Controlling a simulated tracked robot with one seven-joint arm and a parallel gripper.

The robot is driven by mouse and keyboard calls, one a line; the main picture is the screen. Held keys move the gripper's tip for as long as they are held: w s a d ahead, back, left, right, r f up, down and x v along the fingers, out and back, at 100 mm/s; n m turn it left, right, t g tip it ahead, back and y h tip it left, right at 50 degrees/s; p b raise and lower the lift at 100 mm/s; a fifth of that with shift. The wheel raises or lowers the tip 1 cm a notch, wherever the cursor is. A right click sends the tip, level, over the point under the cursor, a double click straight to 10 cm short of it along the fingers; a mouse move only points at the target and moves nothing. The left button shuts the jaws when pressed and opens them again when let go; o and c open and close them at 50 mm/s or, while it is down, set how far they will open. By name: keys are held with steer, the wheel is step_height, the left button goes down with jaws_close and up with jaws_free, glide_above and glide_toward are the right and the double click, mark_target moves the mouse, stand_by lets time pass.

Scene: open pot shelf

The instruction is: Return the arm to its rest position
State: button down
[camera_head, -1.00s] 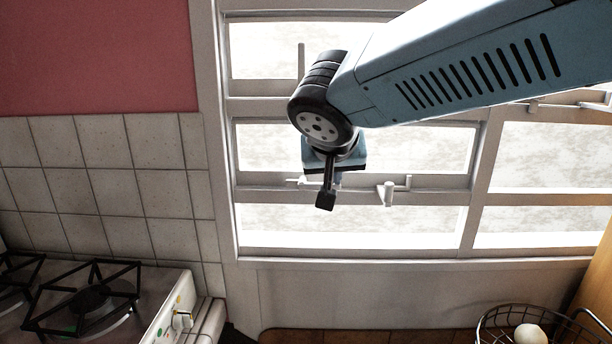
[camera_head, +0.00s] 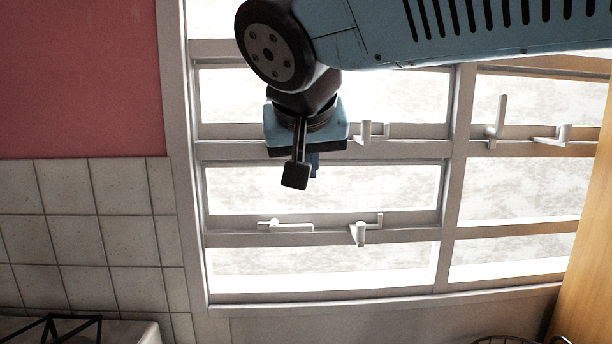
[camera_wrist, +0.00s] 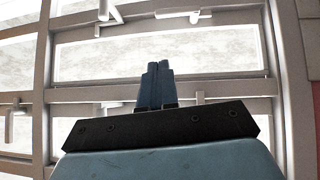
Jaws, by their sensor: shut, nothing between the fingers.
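My gripper (camera_head: 296,182) hangs from the raised blue arm in the head view, in front of the window, with its fingers pointing down. In the wrist view my gripper (camera_wrist: 156,68) shows its two blue fingers side by side, closed together with nothing between them. The fingers appear clear of the window frame.
A white-framed window (camera_head: 325,236) with several latches fills the background. White tiles (camera_head: 85,215) and a pink wall (camera_head: 75,80) are at left. A stove grate (camera_head: 55,328) shows at bottom left, a wire basket (camera_head: 505,340) at bottom right, beside a wooden panel (camera_head: 590,240).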

steer(key=d+f+g, duration=0.1)
steer(key=d+f, duration=0.7)
steer(key=d, duration=0.4)
steer(key=s+d+f+m+g, duration=0.1)
steer(key=d+f+g, duration=0.1)
steer(key=d+f, duration=0.6)
steer(key=d, duration=0.4)
steer(key=shift+s+f, duration=0.25)
steer(key=shift+s, duration=0.05)
